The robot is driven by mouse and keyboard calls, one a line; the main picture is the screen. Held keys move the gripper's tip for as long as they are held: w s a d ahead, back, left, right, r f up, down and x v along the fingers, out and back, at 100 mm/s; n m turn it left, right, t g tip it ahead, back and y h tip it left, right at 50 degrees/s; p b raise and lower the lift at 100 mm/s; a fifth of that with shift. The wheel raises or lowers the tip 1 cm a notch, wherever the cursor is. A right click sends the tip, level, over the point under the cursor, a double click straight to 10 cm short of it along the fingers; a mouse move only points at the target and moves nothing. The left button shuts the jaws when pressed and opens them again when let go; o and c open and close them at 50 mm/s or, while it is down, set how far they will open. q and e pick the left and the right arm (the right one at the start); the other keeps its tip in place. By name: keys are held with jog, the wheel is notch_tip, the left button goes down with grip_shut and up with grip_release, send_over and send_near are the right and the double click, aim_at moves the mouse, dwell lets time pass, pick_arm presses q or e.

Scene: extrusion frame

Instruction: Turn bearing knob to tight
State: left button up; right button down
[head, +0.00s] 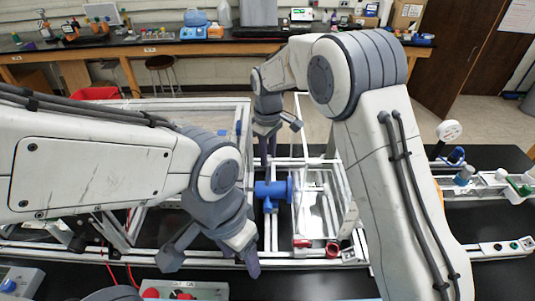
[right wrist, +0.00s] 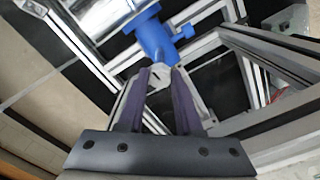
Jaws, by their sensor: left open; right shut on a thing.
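A blue bearing body (head: 272,191) sits on the aluminium frame in the middle of the head view. It also shows at the top of the right wrist view (right wrist: 153,38), with a small blue side knob (right wrist: 185,32) on its right. My right gripper (right wrist: 162,77) is shut on a small white knob-like piece (right wrist: 160,73) at the bearing's near end. In the head view my right gripper (head: 272,145) reaches down just behind the bearing. My left gripper (head: 212,262) is open and empty, low and left of the bearing, with its fingers spread wide.
Aluminium extrusion rails (head: 195,246) surround the bearing closely. A red ring-shaped part (head: 332,249) lies at the front right of the frame. A control box with red buttons (head: 178,290) stands at the front edge. A wooden bench (head: 130,50) stands behind.

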jog(key=m, duration=1)
jog(key=shift+m, duration=0.4)
dwell(0.4)
jog(key=c, duration=0.6)
grip_release()
notch_tip(320, 180, up, 11)
jog(key=b, duration=0.2)
jog(key=shift+f+b, duration=0.2)
jog(key=shift+b, duration=0.1)
jog(key=shift+a, duration=0.1)
